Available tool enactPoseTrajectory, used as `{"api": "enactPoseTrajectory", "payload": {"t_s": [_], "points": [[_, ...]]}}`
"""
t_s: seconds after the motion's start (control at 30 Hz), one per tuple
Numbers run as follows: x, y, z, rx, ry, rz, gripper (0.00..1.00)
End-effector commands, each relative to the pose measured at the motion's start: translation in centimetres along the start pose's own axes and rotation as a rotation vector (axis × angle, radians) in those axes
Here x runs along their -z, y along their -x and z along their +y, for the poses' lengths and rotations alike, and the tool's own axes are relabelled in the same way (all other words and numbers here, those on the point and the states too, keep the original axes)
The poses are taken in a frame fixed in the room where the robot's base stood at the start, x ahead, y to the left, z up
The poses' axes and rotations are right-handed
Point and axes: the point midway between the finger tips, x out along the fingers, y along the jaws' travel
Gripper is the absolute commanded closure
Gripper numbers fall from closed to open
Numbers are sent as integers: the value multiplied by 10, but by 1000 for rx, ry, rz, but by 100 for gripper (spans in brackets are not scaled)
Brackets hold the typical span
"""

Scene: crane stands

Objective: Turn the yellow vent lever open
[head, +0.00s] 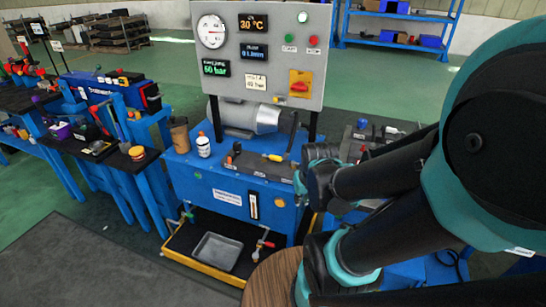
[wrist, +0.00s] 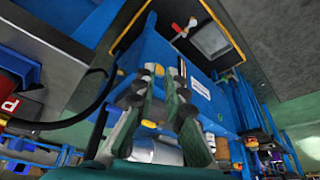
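The yellow vent lever (head: 273,157) appears as a small yellow handle lying on the dark plate on top of the blue stand (head: 215,180). In the wrist view a small yellow piece (wrist: 148,123) shows beside the left finger; it may be this lever, but it is too small to be sure. My gripper (wrist: 164,76) has its two fingers apart with a gap between them, and nothing is held. The fingers point past the stand's front edge. In the head view my arm comes in from the right, and its links hide most of the gripper.
A grey gauge panel (head: 262,55) rises behind the stand. A grey tray (head: 217,252) and a red-handled valve (head: 265,243) are below. Open floor lies at front left.

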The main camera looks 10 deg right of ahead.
Motion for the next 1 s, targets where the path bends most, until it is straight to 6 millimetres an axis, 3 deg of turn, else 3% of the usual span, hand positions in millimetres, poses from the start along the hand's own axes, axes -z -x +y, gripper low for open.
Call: {"api": "enactPoseTrajectory", "payload": {"t_s": [0.03, 0.17, 0.47, 0.8, 1.0], "points": [[6, 0, 0, 4, 11, -4, 79], [32, -2, 3, 24, 85, -25, 63], [117, -26, 18, 124, 359, -70, 62], [200, -83, 54, 264, 679, -55, 62], [233, -122, 80, 338, 851, -16, 62]]}}
